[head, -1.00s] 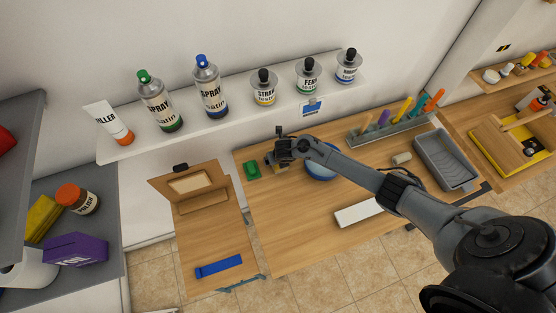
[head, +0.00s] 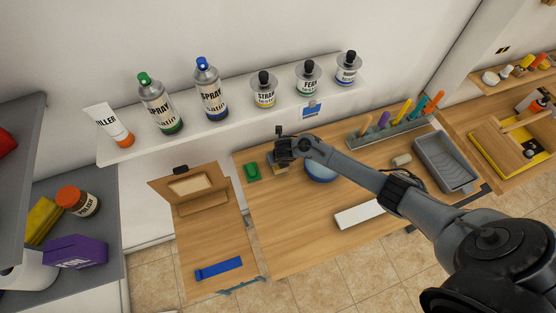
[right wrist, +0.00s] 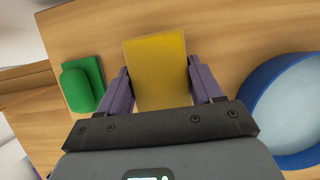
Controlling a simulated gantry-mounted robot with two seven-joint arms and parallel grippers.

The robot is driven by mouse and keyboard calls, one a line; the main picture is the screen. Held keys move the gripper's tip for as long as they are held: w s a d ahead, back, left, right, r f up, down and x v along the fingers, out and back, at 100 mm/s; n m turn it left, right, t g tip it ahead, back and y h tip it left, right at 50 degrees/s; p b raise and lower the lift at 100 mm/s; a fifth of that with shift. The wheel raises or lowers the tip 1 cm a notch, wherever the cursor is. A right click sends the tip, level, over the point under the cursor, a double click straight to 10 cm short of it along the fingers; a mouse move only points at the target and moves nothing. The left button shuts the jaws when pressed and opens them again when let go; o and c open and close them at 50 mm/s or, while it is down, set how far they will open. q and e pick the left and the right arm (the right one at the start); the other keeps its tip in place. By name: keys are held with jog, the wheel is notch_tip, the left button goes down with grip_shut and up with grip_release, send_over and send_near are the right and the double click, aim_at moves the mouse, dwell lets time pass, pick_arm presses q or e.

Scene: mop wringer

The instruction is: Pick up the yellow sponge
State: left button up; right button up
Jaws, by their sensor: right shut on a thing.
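The yellow sponge (right wrist: 158,70) is between the two purple fingers of my right gripper (right wrist: 160,85) in the right wrist view. The fingers are shut on its sides, and its far part sticks out past them. In the head view my right gripper (head: 282,157) is over the back left of the wooden workbench and mostly hides the sponge. I cannot tell whether the sponge touches the bench. My left gripper is not in view.
A wall shelf (head: 230,118) with bottles and spray cans is above the bench. The bench's front left (head: 285,235) is clear.

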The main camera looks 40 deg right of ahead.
jog(key=r, duration=0.3)
jog(key=shift+s+d+r, duration=0.1)
jog(key=shift+d, duration=0.1)
jog(key=s+d+r, duration=0.6)
jog(key=s+d, duration=0.1)
jog(key=s, duration=0.1)
jog(key=shift+s+d+r, duration=0.15)
jog(key=shift+d+r, duration=0.1)
jog(key=shift+d, duration=0.05)
